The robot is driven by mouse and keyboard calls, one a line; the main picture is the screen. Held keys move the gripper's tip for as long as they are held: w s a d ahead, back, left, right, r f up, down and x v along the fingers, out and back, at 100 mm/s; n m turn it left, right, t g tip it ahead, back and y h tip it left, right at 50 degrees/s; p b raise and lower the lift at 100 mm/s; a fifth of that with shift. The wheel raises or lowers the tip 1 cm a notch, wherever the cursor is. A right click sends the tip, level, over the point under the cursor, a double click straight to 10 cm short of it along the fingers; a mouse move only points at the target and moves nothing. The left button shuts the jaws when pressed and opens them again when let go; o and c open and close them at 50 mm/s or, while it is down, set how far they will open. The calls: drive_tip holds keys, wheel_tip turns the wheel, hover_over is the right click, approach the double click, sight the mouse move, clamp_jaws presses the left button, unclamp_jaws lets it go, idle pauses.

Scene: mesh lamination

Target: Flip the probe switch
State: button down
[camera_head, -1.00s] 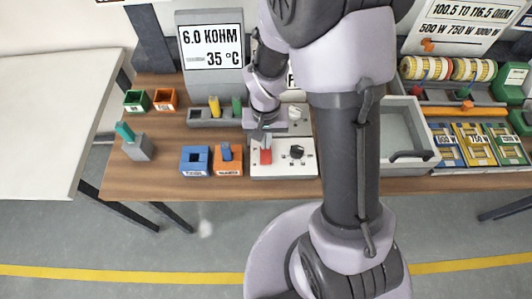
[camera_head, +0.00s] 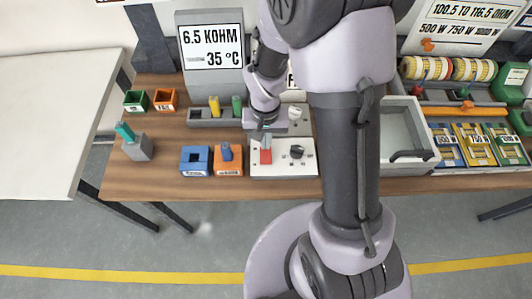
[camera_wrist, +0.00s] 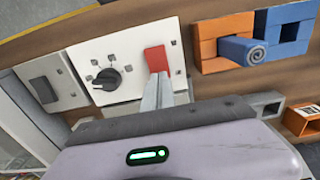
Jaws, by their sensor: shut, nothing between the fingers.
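The red probe switch (camera_head: 265,156) stands on a white panel (camera_head: 282,170) at the table's front. It also shows in the wrist view as a red lever (camera_wrist: 155,58) beside a black knob (camera_wrist: 106,79). My gripper (camera_wrist: 158,92) is shut and empty, with its fingertips at the lower end of the red lever, touching or very close to it. In the head view my gripper (camera_head: 266,141) is just above and behind the switch. A display (camera_head: 211,47) behind it reads 6.5 KOHM and 35 °C.
An orange block (camera_head: 228,161) with a blue peg and a blue block (camera_head: 195,160) stand left of the panel. A grey rack (camera_head: 203,122) with yellow and green pegs is behind. A grey tray (camera_head: 418,170) is to the right.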

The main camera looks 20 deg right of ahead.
sight(264, 157)
drive_tip(key=shift+f+b, duration=0.9)
drive_tip(key=shift+f, duration=0.05)
idle(0.4)
wheel_tip(264, 157, up, 7)
drive_tip(key=p, duration=0.5)
drive_tip(key=shift+r+p, duration=0.15)
drive_tip(key=shift+p, duration=0.15)
drive_tip(key=s+a+r+t+y+b, duration=0.1)
drive_tip(key=s+a+r+t+b, duration=0.1)
drive_tip(key=s+r, duration=0.4)
drive_tip(key=s+a+r+t+y+b, duration=0.1)
drive_tip(key=s+a+r+t+b, duration=0.1)
drive_tip(key=s+r+b, duration=0.5)
wheel_tip(264, 157, up, 2)
drive_tip(key=shift+m+t, duration=0.4)
drive_tip(key=shift+t, duration=0.5)
